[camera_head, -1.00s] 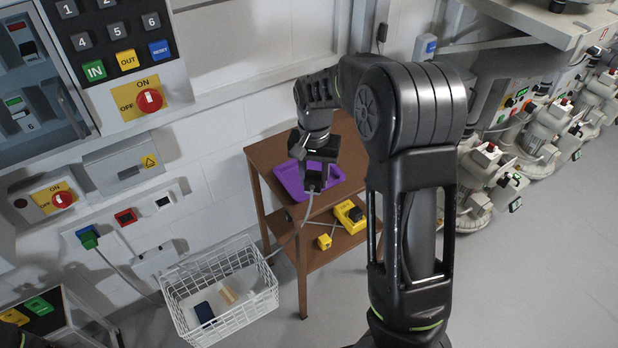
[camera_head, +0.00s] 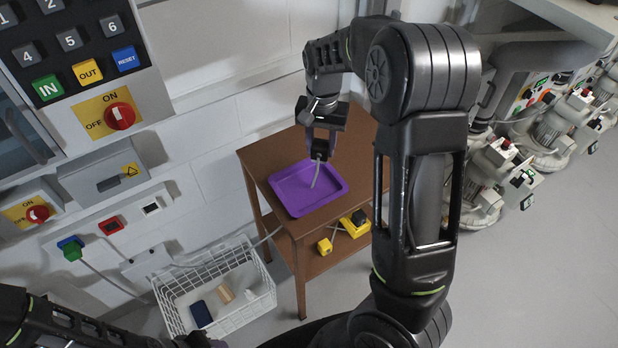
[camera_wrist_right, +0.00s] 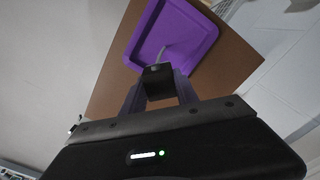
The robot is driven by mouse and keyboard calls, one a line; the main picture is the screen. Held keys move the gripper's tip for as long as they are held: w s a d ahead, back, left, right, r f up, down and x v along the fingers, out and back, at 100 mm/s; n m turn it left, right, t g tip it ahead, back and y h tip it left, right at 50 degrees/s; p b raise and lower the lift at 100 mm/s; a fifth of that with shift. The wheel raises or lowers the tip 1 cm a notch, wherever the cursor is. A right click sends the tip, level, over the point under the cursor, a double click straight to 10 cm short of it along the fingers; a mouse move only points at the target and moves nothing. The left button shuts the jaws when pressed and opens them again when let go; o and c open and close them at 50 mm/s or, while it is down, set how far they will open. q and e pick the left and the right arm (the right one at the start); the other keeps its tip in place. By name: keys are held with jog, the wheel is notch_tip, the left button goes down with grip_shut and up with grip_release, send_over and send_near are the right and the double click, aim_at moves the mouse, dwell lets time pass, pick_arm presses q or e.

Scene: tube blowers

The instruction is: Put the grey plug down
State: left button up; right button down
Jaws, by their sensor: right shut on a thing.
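My right gripper (camera_head: 319,146) is shut on the grey plug (camera_wrist_right: 157,80), which looks dark and boxy between the fingers in the right wrist view. In the head view the gripper points down over the back part of the purple tray (camera_head: 284,195), and the plug is mostly hidden by the fingers. A pale cable (camera_head: 316,175) hangs from the plug into the tray. The tray lies on a brown table (camera_head: 262,160) and is otherwise empty; it also shows in the right wrist view (camera_wrist_right: 200,28). My left gripper is not clearly visible.
A white wire basket (camera_head: 262,303) with small items stands left of the table. Yellow boxes (camera_head: 325,246) sit on the lower shelf. A control panel (camera_head: 125,165) and a green plug (camera_head: 72,251) are on the wall at left. Pumps (camera_head: 490,165) stand at right.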

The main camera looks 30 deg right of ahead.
jog(key=shift+s+a+r, duration=0.1)
jog(key=shift+s+a, duration=0.05)
jog(key=shift+s, duration=0.05)
send_over(319, 182)
jog(key=shift+f+p, duration=0.4)
jog(key=shift+f, duration=2.8)
jog(key=shift+f, duration=1.85)
jog(key=c, duration=1.2)
grip_release()
notch_tip(319, 182, up, 12)
jog(key=shift+r+b, duration=0.1)
jog(key=shift+b, duration=0.45)
